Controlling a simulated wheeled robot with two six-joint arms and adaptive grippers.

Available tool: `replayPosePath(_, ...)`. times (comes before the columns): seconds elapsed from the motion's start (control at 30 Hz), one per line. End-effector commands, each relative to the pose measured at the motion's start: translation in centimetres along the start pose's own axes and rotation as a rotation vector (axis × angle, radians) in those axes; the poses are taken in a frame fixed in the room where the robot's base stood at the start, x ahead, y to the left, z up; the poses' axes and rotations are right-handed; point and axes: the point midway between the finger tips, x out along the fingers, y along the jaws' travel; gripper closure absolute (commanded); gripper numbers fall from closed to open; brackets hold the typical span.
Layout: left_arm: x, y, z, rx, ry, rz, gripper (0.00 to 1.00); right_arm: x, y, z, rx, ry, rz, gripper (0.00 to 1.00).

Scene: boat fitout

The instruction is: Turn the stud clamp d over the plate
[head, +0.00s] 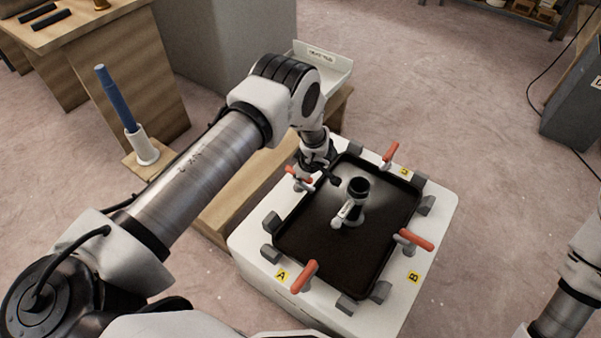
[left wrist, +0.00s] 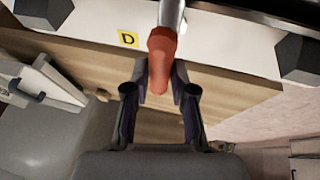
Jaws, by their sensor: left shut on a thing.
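The stud clamp d shows in the left wrist view as a red handle (left wrist: 161,58) on a metal rod, beside the yellow D label (left wrist: 128,39). My left gripper (left wrist: 160,85) is shut on this handle, with a finger on each side. The handle points outward, away from the plate. In the head view the red handle (head: 296,174) shows beside my left gripper (head: 312,172), at the far left corner of the plate. The black plate (head: 335,265) lies on a white stand (head: 420,245). My right gripper is out of view; only part of that arm shows at the right.
Other red-handled clamps stand at labels A (head: 305,275), B (head: 415,240) and the far right corner (head: 390,153). Grey blocks ring the plate. A wooden bench and a white tray (head: 325,62) are behind my left arm.

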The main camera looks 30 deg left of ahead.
Motion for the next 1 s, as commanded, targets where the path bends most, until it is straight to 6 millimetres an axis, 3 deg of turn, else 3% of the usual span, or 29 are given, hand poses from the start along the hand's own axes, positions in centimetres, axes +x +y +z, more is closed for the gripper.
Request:
replayPosePath(0.27,0.0,0.1,-0.1,-0.003,0.000,0.003,1.00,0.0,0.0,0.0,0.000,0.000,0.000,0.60)
replayPosePath(0.3,0.0,0.1,-0.1,-0.003,0.000,0.003,0.72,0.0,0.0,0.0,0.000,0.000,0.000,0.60)
replayPosePath(0.37,0.0,0.1,-0.1,-0.002,0.000,0.002,0.51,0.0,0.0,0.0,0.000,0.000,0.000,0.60)
replayPosePath(0.77,-0.8,0.1,0.0,0.000,0.000,0.002,0.51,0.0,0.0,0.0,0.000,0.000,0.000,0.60)
replayPosePath(1.0,-6.2,0.2,-0.1,0.001,0.001,0.004,0.51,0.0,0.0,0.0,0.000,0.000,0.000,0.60)
